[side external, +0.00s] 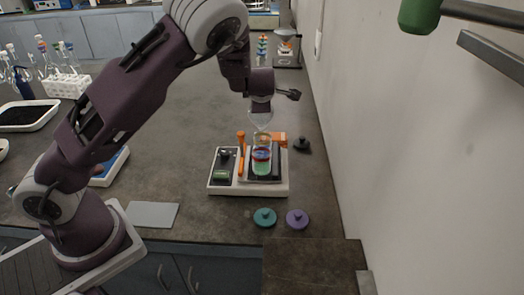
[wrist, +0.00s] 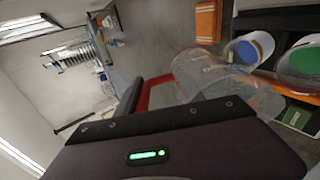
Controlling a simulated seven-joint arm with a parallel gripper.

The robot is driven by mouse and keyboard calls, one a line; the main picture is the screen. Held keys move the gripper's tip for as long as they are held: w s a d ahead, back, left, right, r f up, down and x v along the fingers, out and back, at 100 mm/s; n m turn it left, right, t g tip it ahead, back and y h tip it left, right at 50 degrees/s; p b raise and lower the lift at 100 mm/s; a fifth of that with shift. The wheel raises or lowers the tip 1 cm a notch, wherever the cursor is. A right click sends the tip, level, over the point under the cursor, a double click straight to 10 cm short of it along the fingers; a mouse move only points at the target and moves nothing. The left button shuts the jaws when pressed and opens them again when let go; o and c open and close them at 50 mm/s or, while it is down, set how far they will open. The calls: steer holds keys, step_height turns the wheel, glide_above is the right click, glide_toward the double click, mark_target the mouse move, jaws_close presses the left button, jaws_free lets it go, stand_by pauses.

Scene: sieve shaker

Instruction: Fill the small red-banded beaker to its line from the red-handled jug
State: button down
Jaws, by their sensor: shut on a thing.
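My gripper (side external: 261,104) is above the work tray, its jaws shut on the red handle (wrist: 162,92) of a clear jug (wrist: 212,78). In the side view the jug (side external: 261,121) hangs just under the gripper, over small banded vessels. Red and blue bands (side external: 262,154) and green contents (side external: 262,169) show there; which vessel bears the red band is hard to tell. In the wrist view, a blue-rimmed vessel (wrist: 252,48) and a clear vessel with green contents (wrist: 304,58) are beside the jug's far end. The fill line and the jug's liquid level cannot be made out.
A teal lid (side external: 265,217) and a purple lid (side external: 297,219) lie in front, a black lid (side external: 302,144) to the right. A wall (side external: 400,150) stands at right.

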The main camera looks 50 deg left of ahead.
steer(key=shift+s+d+r+t+y+p, duration=0.1)
steer(key=shift+s+d+t+y+p, duration=0.05)
steer(key=shift+t+y+p, duration=0.25)
stand_by(2.9)
steer(key=shift+a+r+g+h, duration=0.1)
steer(key=shift+a+g+h, duration=0.1)
steer(key=shift+g+h, duration=0.1)
steer(key=shift+w+a+f+g+h, duration=0.2)
steer(key=shift+w+g+h, duration=0.15)
steer(key=shift+g+h, duration=0.3)
steer(key=shift+f+g+h, duration=0.2)
steer(key=shift+g+h, duration=0.15)
steer(key=shift+h, duration=0.2)
steer(key=w+a+f+g+h+b, duration=0.1)
steer(key=w+a+f+g+h, duration=0.2)
steer(key=f+g+h, duration=0.1)
steer(key=shift+a+f+g+h, duration=0.25)
steer(key=shift+g+h, duration=0.45)
steer(key=shift+h, duration=0.5)
